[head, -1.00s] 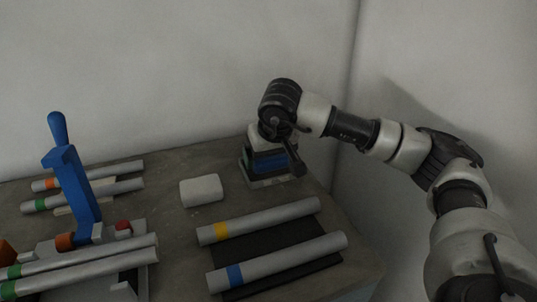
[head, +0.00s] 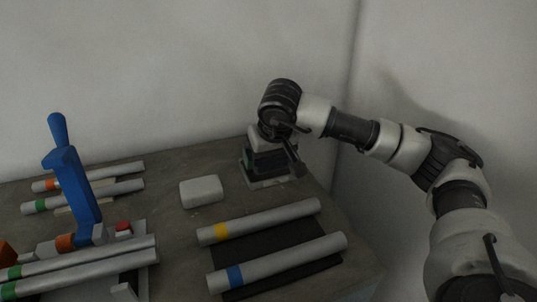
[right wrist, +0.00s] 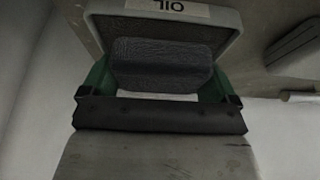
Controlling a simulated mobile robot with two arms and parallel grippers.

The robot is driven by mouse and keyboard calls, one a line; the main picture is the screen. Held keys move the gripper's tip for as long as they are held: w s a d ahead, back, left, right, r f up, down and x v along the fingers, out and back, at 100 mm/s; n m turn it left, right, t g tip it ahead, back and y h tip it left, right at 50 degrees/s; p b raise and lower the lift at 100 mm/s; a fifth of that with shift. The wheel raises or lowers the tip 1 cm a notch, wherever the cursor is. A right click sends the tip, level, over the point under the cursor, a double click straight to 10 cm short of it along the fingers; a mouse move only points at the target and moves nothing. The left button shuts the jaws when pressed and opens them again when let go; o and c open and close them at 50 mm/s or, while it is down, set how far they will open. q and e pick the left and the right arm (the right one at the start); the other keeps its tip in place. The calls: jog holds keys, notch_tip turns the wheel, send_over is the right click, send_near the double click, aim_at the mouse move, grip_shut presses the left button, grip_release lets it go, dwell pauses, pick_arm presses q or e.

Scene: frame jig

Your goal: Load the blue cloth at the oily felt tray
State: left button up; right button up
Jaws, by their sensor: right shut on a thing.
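My right gripper (head: 266,167) points down over the felt tray (head: 271,183) near the table's back right corner. Its green fingers are shut on the cloth (head: 270,161), which now looks dark grey rather than blue. In the right wrist view the dark cloth (right wrist: 160,65) lies between the fingers, over the light-rimmed tray (right wrist: 228,42) marked "OIL". The cloth looks down at the tray; the felt under it is hidden, so I cannot tell contact exactly. My left gripper is not in view.
A white block (head: 201,191) lies left of the tray. Two grey tubes with yellow (head: 260,221) and blue (head: 280,262) bands rest on a dark mat (head: 262,243) in front. A blue-handled clamp (head: 74,180) and more tubes stand at left. Walls close off the back and right.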

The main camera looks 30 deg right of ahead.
jog(key=shift+r+p, duration=2.35)
jog(key=shift+r, duration=1.15)
jog(key=shift+f, duration=0.15)
